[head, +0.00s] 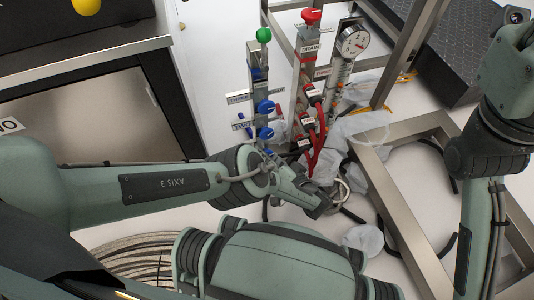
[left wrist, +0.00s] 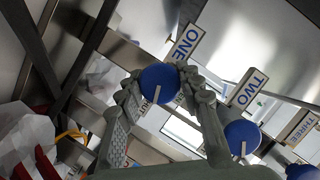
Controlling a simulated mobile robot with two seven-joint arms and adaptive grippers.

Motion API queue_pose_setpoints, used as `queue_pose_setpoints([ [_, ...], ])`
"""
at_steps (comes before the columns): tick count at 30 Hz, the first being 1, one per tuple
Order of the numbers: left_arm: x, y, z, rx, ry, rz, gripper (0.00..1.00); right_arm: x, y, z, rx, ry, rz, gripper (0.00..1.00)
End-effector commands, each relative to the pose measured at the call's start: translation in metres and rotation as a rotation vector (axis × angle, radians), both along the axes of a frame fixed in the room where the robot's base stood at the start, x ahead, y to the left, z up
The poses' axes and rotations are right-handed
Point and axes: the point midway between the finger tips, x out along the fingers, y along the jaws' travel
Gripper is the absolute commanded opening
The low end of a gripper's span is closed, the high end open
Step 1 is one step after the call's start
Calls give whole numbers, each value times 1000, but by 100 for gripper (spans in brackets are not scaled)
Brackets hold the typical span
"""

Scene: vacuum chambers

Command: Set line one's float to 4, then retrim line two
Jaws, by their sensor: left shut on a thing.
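My left gripper (head: 275,163) is at the low end of the left metal post (head: 256,84) in the head view. In the left wrist view its fingers (left wrist: 168,98) are shut on the blue knob beside the ONE label, the line one knob (left wrist: 158,80), one finger on each side. A white pointer mark shows on this knob. The line two knob (left wrist: 242,137), beside the TWO label (left wrist: 248,89), stands free just right of the fingers. The floats cannot be made out. My right gripper is not in view.
The THREE label (left wrist: 300,127) and another blue knob (left wrist: 302,172) are at the wrist view's right edge. A green knob (head: 263,35) tops the left post. Beside it stand a red-knobbed post (head: 311,16), a dial gauge (head: 353,40), red hoses, clear plastic and a metal frame (head: 405,235).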

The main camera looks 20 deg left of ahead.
Motion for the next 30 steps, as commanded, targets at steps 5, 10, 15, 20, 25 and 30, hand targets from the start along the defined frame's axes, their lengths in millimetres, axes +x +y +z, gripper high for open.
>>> queue_pose_setpoints([
  [5, 3, 1, 1, 2, -5, -3, 44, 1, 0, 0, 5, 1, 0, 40],
  [10, 2, 1, 1, 0, -3, -2, 58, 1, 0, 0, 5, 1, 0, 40],
  [15, 1, 0, 0, 0, -3, -1, 58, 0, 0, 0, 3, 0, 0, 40],
  [20, 1, 0, 0, 0, -3, -1, 58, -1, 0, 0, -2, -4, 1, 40],
  [25, 1, 0, 0, -2, -2, -1, 58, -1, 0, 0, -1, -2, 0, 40],
  [30, 1, 1, 1, -34, -24, -1, 58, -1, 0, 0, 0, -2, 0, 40],
])
